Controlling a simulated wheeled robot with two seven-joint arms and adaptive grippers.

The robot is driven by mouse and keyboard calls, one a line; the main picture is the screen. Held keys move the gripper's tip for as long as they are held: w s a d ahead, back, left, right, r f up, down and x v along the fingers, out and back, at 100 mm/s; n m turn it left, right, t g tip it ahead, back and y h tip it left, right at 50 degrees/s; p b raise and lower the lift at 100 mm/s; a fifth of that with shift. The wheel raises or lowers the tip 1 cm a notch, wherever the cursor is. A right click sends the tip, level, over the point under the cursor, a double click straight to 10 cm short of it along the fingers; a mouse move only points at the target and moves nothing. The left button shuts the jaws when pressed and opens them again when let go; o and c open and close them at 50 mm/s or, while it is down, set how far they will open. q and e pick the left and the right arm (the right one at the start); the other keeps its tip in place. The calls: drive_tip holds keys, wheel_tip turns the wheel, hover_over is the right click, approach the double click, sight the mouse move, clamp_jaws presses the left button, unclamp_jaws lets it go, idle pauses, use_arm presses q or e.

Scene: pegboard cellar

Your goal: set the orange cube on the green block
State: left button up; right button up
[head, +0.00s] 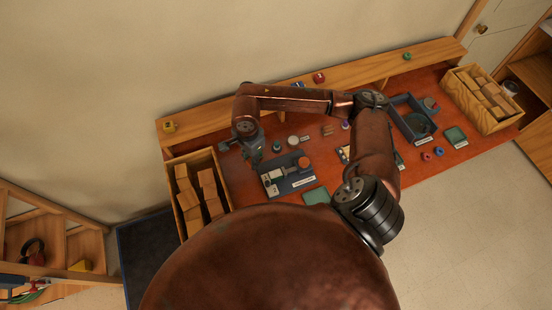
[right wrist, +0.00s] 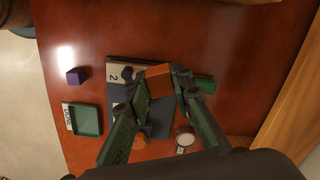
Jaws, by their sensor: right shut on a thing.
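The orange cube (right wrist: 157,72) is between the fingertips of my right gripper (right wrist: 159,82), which is shut on it. The cube appears over the dark numbered board (right wrist: 115,66) in the right wrist view. The green block (right wrist: 205,83) lies just beyond the right-hand finger, partly hidden by it. In the head view my right gripper (head: 254,153) points down left of the board; the cube cannot be made out there. My left gripper is not in view.
A purple cube (right wrist: 76,75) and a green labelled tray (right wrist: 86,120) lie in front of the board. A white round piece (right wrist: 185,138) is near the green block. A wooden box of blocks (head: 168,172) stands at the left end, below the back ledge (head: 215,112).

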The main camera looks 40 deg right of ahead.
drive_tip(key=s+d+m+p, duration=0.2)
drive_tip(key=m+p, duration=0.1)
drive_tip(key=m, duration=0.6)
drive_tip(key=m+p, duration=0.4)
drive_tip(key=m, duration=0.9)
hover_over(275, 174)
wheel_tip(275, 174, down, 3)
drive_tip(key=shift+f+m, duration=0.25)
drive_tip(key=shift+m, duration=0.05)
drive_tip(key=shift+f+b, duration=1.3)
drive_tip(key=shift+f, duration=0.6)
drive_tip(key=shift+f+b, duration=0.5)
drive_tip(key=shift+f, duration=0.1)
drive_tip(key=shift+d+f+b, duration=0.1)
drive_tip(key=shift+f+b, duration=0.15)
drive_tip(key=shift+b, duration=0.2)
drive_tip(key=o, duration=0.9)
